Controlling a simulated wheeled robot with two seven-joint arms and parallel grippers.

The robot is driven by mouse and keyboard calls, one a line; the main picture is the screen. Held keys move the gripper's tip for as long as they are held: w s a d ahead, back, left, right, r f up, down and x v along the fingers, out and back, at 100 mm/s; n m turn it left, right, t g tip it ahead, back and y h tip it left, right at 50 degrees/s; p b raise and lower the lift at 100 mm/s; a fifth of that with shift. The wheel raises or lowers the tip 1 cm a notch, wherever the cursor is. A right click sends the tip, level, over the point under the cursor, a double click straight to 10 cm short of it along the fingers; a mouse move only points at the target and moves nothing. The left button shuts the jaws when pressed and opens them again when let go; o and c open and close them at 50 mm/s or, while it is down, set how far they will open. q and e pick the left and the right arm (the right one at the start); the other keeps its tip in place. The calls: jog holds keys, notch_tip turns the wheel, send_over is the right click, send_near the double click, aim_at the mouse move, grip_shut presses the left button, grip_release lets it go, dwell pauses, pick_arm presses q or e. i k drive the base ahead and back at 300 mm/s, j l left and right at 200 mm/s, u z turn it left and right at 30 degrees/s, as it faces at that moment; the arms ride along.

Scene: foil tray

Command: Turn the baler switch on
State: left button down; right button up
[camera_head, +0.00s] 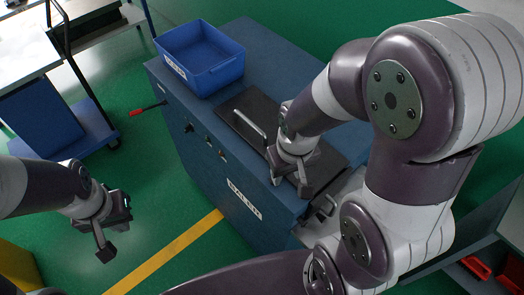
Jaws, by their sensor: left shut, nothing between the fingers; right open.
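The baler (185,165) is a blue cabinet with a white label (243,198) on its front. Several small knobs or switches (207,141) sit along the upper front; their on or off state is too small to tell. A lever with a red grip (140,111) sticks out at the front left. My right gripper (290,186) is open and empty above the near right part of the baler's top, over the dark lid. My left gripper (108,240) is shut and empty, above the floor left of the baler and apart from it.
A blue bin (215,77) stands on the baler's far left top. The dark lid (230,110) carries a metal bar handle (249,125). A blue cart (84,142) stands at the left. Green floor with a yellow stripe (170,254) lies open in front.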

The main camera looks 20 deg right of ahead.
aim_at(189, 127)
jog(key=i+j+u, duration=0.1)
jog(key=i+j, duration=0.65)
jog(key=i, duration=0.15)
